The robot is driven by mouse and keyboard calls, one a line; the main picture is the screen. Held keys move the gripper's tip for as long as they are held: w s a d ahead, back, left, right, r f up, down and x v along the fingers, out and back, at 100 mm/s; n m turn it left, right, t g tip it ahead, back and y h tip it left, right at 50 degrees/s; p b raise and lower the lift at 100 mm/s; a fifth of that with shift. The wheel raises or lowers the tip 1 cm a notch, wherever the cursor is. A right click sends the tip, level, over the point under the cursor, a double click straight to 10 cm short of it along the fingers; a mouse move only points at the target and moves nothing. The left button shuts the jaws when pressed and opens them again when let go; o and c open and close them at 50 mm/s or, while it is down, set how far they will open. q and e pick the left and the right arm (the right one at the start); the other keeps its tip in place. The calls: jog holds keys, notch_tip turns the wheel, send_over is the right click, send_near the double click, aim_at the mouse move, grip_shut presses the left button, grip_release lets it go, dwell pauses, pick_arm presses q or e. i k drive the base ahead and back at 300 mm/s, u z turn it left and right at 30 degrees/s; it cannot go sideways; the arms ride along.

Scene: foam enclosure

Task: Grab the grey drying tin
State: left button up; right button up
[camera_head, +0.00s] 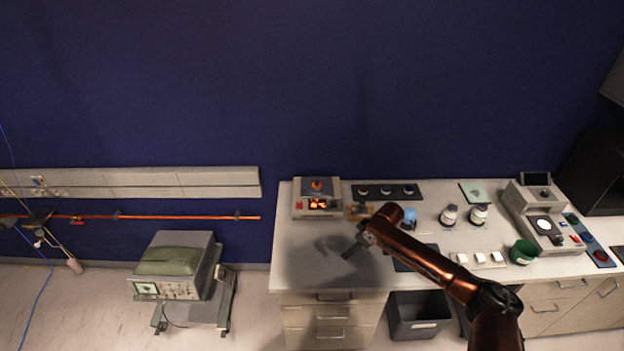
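My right arm reaches in from the lower right over the white bench (300,262). I cannot make out for certain which thing is the grey drying tin. Several small round pieces sit on a black strip (375,194) at the back, behind the gripper. A dark mat (427,249) is partly hidden by my arm. My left gripper is not in view.
A small heater with an orange glow (317,205) stands at the back left. A blue item (409,216), white bottles (449,214), white blocks (480,258), a green pot (522,252) and an instrument (541,218) stand to the right. A dark bin (418,320) is below.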

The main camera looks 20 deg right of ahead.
aim_at(317, 186)
jog(key=i, duration=1.35)
